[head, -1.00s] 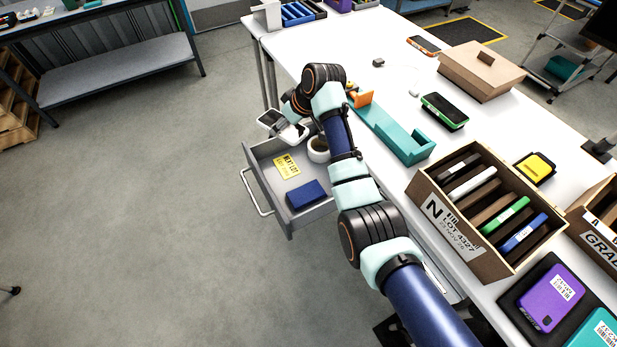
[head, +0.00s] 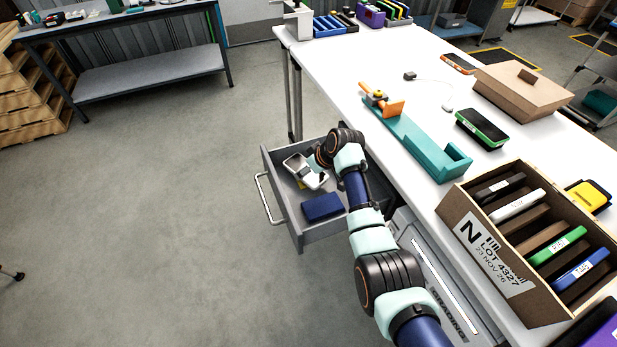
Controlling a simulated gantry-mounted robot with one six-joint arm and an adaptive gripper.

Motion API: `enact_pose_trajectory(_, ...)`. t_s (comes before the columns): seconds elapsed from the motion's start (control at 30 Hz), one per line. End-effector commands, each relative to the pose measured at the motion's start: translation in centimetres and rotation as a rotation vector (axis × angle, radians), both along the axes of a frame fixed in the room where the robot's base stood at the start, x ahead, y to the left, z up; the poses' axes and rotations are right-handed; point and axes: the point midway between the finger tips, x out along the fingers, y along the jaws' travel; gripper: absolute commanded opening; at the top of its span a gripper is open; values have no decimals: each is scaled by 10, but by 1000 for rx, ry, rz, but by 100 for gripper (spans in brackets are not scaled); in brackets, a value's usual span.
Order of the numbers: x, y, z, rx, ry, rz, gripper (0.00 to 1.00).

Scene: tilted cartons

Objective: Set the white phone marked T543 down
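A white phone (head: 296,168) with a greyish face is at the end of my arm, over the open grey drawer (head: 283,215). My gripper (head: 308,176) appears shut on it; the fingers are small and partly hidden. The phone looks tilted, and I cannot tell whether it touches the drawer floor. Its T543 marking cannot be read from here. A dark blue box (head: 322,207) lies in the front of the drawer, and a mostly hidden yellow label (head: 301,185) lies below the gripper.
The carton marked N (head: 490,259) stands tilted on the white table (head: 345,62), with several phones in its slots, one white. A teal tray (head: 425,150), a green-edged phone (head: 482,128) and a closed cardboard box (head: 520,92) are also on the table. Floor left of the drawer is clear.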

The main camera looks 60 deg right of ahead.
Motion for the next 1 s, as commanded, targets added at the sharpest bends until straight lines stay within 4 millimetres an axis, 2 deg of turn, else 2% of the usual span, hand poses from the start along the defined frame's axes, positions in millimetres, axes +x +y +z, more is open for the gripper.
enact_pose_trajectory(0.03,0,0,-19,1,1,1,25)
enact_pose_trajectory(0.1,0,0,-30,0,0,0,25)
enact_pose_trajectory(0.33,0,0,-30,0,0,0,25)
enact_pose_trajectory(0.37,0,0,-31,0,1,0,79)
enact_pose_trajectory(0.5,0,0,-30,0,1,0,99)
enact_pose_trajectory(0.83,-1,0,-28,0,0,0,99)
enact_pose_trajectory(1.0,-13,4,-1,-1,-1,-1,99)
